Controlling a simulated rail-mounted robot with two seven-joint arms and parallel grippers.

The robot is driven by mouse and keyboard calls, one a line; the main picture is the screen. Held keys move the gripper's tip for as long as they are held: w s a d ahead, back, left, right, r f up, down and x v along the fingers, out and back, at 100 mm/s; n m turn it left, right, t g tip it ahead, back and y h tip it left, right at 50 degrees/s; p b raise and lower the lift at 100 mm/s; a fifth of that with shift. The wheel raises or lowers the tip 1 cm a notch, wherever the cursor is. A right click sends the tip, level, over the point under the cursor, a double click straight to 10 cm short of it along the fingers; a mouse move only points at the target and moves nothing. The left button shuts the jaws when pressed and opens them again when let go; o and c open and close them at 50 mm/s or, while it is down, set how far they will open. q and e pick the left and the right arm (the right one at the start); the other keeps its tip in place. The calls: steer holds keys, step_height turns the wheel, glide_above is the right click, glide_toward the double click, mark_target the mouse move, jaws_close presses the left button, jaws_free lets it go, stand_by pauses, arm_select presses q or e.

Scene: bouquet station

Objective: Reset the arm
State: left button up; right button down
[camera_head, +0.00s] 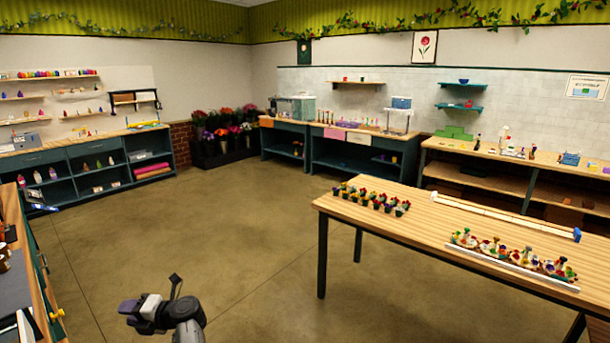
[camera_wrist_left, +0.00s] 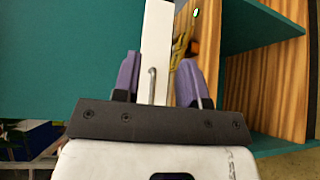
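My left gripper (camera_head: 125,308) is in the lower left of the head view, over bare floor and well apart from the tables. Its purple fingers stand apart in the left wrist view (camera_wrist_left: 158,82). A white upright strip (camera_wrist_left: 157,40) and a thin grey bent rod (camera_wrist_left: 152,85) show between the fingers there. No object juts from the gripper in the head view, so they seem to lie behind it. My right gripper is in neither view.
A wooden table (camera_head: 390,237) at right bears small potted flowers (camera_head: 372,197) and a row of arrangements (camera_head: 510,256). A counter (camera_head: 40,270) runs along the left edge. Shelving (camera_head: 85,165) lines the far left. The middle floor (camera_head: 200,225) is clear.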

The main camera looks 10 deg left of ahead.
arm_select(q)
steer(key=w+d+r+m+t+h, duration=0.1)
steer(key=w+r+m+t, duration=0.4)
steer(key=r+m+t, duration=0.35)
steer(key=w+d+r+m+t+h, duration=0.1)
steer(key=w+r+m+t+h, duration=0.1)
steer(key=w+r+m+t, duration=0.6)
steer(key=s+d+r+m+t+h, duration=0.2)
steer(key=s+d+r+m+h, duration=0.15)
steer(key=d+m+h, duration=0.3)
steer(key=s+d+r+m+t+h, duration=0.25)
steer(key=s+d+m+h, duration=0.2)
steer(key=m, duration=0.25)
steer(key=s+d+f+m+g+h, duration=0.1)
steer(key=s+d+f+m+g, duration=0.35)
steer(key=s+d+f, duration=0.65)
steer(key=s+d+f+m+g+h, duration=0.1)
steer(key=s+d+f+m+g, duration=0.45)
steer(key=s+f, duration=0.8)
steer(key=s+d+f+m+g, duration=0.1)
steer(key=s+d+f+g, duration=0.2)
steer(key=s+f, duration=0.55)
steer(key=s+d+f+g, duration=0.2)
steer(key=s+f, duration=0.6)
steer(key=s, duration=0.2)
step_height(320, 180, up, 24)
steer(key=p, duration=2.4)
steer(key=shift+r+h, duration=0.25)
steer(key=shift+h, duration=0.15)
steer(key=shift+s, duration=0.15)
